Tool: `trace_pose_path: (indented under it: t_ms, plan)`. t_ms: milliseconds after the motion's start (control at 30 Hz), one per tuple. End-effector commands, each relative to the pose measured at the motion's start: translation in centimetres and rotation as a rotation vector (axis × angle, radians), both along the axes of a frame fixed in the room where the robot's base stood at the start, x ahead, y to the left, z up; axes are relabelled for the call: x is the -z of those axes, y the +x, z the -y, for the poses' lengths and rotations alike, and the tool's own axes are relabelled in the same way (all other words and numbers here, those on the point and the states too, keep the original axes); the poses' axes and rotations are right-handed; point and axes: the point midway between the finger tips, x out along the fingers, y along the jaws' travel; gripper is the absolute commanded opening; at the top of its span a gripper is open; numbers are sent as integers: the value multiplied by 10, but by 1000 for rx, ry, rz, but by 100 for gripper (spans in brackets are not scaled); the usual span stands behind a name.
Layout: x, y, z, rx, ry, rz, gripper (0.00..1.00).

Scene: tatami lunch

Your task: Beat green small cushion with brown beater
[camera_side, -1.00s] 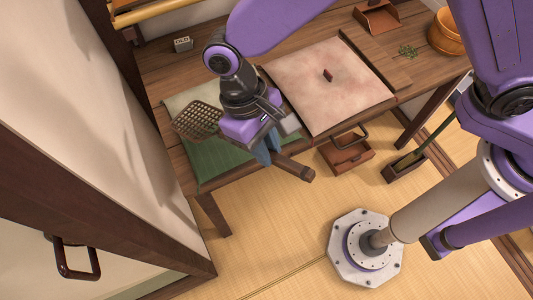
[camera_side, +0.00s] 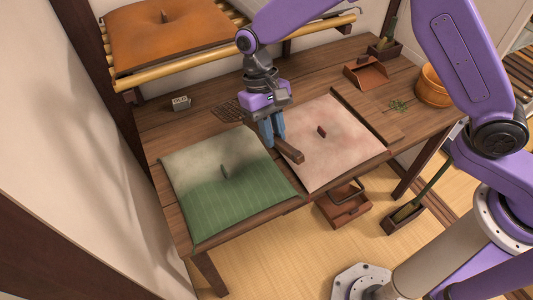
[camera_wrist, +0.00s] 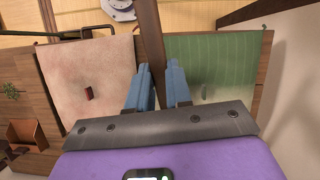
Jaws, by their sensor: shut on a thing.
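The green small cushion (camera_side: 232,203) lies flat at the table's left front. Its front part is striped green and its back part is greyish beige, with a small tuft in the middle. It also shows on the right in the wrist view (camera_wrist: 235,60). My gripper (camera_side: 273,138) is shut on the brown beater's handle (camera_side: 289,150), above the gap between the green and pink cushions. The beater's lattice head (camera_side: 229,109) shows behind the green cushion, apart from it in the picture; its height is unclear. In the wrist view the handle (camera_wrist: 151,35) runs between my blue fingers (camera_wrist: 158,85).
A pink stained cushion (camera_side: 345,160) lies to the right. An orange cushion (camera_side: 165,35) rests on a bamboo rack behind. A small sign block (camera_side: 181,103), a dustpan (camera_side: 367,73), a green sprig (camera_side: 399,105) and a wooden bucket (camera_side: 432,88) stand around the table.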

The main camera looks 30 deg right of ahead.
Motion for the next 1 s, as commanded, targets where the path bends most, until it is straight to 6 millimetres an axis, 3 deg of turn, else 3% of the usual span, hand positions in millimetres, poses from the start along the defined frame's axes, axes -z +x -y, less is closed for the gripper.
trace_pose_path:
  t_ms: [367,467,733,867,1000]
  plan:
    - [2,4,4,10,-1,-1,0]
    - [18,3,4,11,-4,-6,0]
    - [87,3,4,11,-2,-3,0]
    - [72,4,2,11,3,3,0]
    - [38,5,2,10,4,4,0]
